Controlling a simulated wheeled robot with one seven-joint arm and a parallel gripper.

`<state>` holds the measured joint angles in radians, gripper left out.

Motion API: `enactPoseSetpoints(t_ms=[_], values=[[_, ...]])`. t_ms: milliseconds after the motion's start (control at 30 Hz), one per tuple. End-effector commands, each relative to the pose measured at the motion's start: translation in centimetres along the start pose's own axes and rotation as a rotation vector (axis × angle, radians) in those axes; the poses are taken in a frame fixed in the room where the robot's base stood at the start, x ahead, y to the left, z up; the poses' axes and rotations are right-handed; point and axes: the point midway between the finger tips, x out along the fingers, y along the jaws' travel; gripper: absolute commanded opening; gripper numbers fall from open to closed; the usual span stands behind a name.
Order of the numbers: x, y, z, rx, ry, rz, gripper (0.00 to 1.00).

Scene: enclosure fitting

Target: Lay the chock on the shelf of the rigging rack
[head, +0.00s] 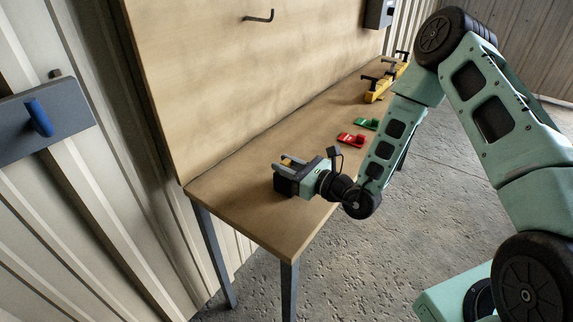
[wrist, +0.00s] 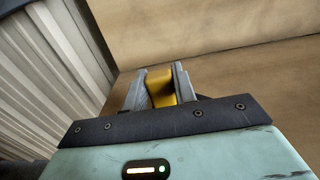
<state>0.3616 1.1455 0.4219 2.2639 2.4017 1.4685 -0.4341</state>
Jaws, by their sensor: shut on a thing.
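My gripper (head: 286,163) is over the near end of the wooden bench top, pointing toward the tall back board. In the wrist view its two grey fingers (wrist: 161,80) are shut on a yellow piece (wrist: 161,88), which I take to be the chock. Only a small part of the yellow piece (head: 287,161) shows in the head view; the gripper body hides the rest. I cannot tell whether the piece touches the wood. No separate rack is clear to me; the bench with its upright board (head: 240,85) and shelf-like top (head: 250,215) may be the rigging rack.
A red piece (head: 350,140) and a green piece (head: 367,124) lie farther along the top. Yellow blocks with black handles (head: 378,92) stand at the far end. A hook (head: 259,17) juts from the board. A grey panel with a blue handle (head: 38,118) is at left.

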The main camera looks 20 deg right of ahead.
Motion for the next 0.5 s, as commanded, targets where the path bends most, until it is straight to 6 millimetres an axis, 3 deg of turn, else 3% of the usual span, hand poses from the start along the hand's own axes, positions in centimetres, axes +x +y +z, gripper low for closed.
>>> enactPoseSetpoints(t_ms=[67,100,167,500], values=[[0.02,0.0,-0.24,0.0,-0.002,0.0,0.0],[0.0,0.01,-0.24,0.0,0.0,0.0,0.35],[0.0,0.01,-0.22,0.0,0.0,0.0,0.49],[0.01,0.0,0.26,0.0,0.0,0.0,0.49]])
